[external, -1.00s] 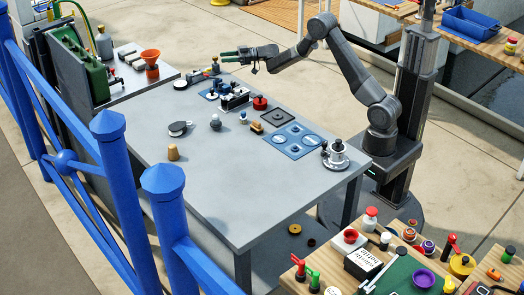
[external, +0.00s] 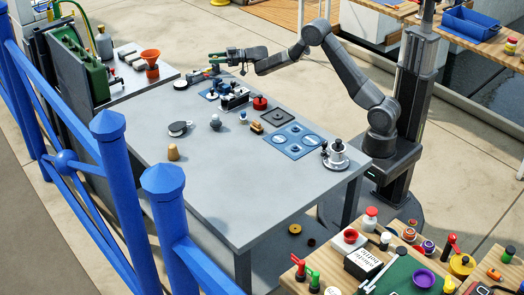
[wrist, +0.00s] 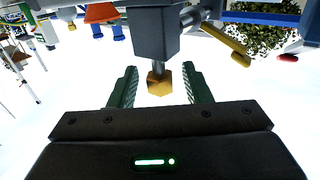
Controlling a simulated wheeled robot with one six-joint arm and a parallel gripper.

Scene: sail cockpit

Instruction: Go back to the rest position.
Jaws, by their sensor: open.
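My gripper (external: 216,60) is at the far end of the grey table, raised near its far left corner. My arm reaches left from its column at the right. In the wrist view the two green fingers of my gripper (wrist: 160,90) stand wide apart. A brass-coloured tip (wrist: 158,82) on a grey stem shows between them in the picture. I cannot tell how far it is from the fingers. Nothing is seen held.
The grey table (external: 215,190) carries a blue panel (external: 292,141), a red knob (external: 260,102), a silver winch-like part (external: 335,155) and a tan cone (external: 173,152). A side table with an orange funnel (external: 150,57) stands beyond. Blue railings (external: 117,190) run along the left.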

